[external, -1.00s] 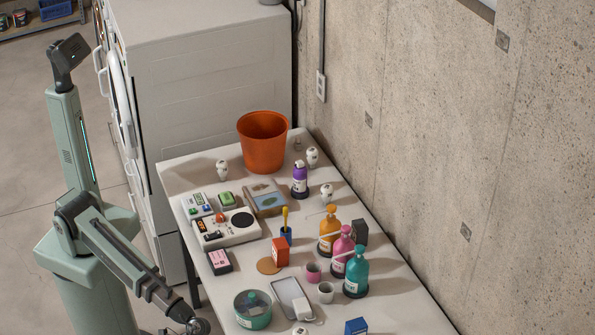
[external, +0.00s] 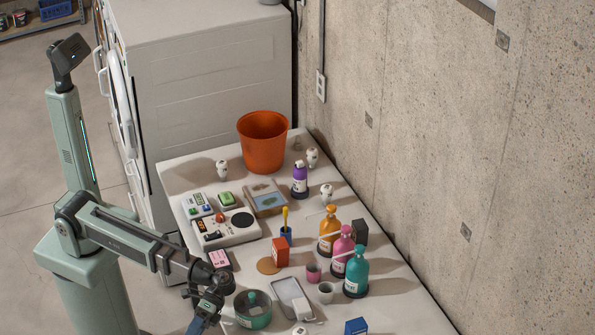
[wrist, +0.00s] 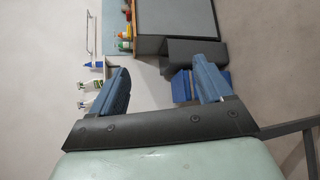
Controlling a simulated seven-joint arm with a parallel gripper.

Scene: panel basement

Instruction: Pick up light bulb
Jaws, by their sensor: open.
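I cannot pick out the light bulb with certainty. Several small white rounded objects are on the table in the external view: one at the back left (external: 222,169), one at the back right (external: 312,157), one right of the purple bottle (external: 326,193) and one at the bottom edge (external: 300,331). A small, dim object (external: 297,144) stands right of the orange bucket; its kind is unclear. My gripper (external: 205,312) is at the table's near left edge, left of the green round container, far from the back objects. In the wrist view my gripper (wrist: 163,82) is open with nothing between its blue fingers.
The table (external: 395,310) is crowded. An orange bucket (external: 263,142) stands at the back. Orange (external: 328,232), pink (external: 342,255) and teal (external: 355,275) pump bottles line the right side. The green container (external: 253,317) is beside my gripper. A concrete wall (external: 450,150) bounds the right.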

